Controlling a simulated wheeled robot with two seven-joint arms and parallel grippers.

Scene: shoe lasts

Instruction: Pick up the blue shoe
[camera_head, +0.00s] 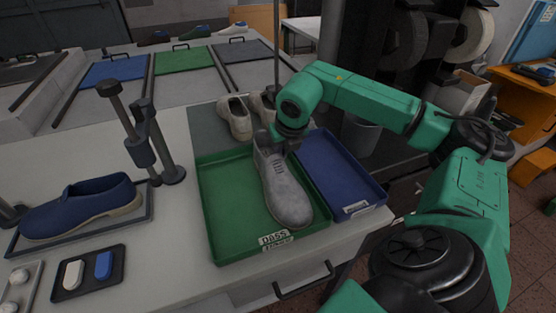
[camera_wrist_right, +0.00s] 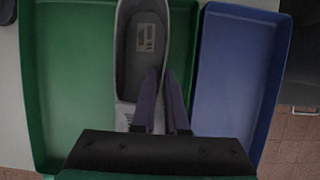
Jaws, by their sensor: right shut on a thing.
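The blue shoe (camera_head: 80,207) sits in a dark tray at the left of the table in the head view, apart from both grippers. My right gripper (camera_head: 277,146) is over the green tray (camera_head: 224,233). It is shut on the grey shoe (camera_head: 286,195), at its heel end. In the right wrist view the fingers (camera_wrist_right: 163,103) pinch one side wall of the grey shoe (camera_wrist_right: 125,60). Whether the shoe touches the tray floor is hard to tell. My left gripper does not show in the head view.
A blue tray (camera_head: 336,172) adjoins the green tray on the right. Pale shoes (camera_head: 235,118) stand on a dark mat behind it. A dark post stand (camera_head: 140,140) rises between the blue shoe and the green tray. A small tray (camera_head: 88,273) with white and blue pieces lies in front.

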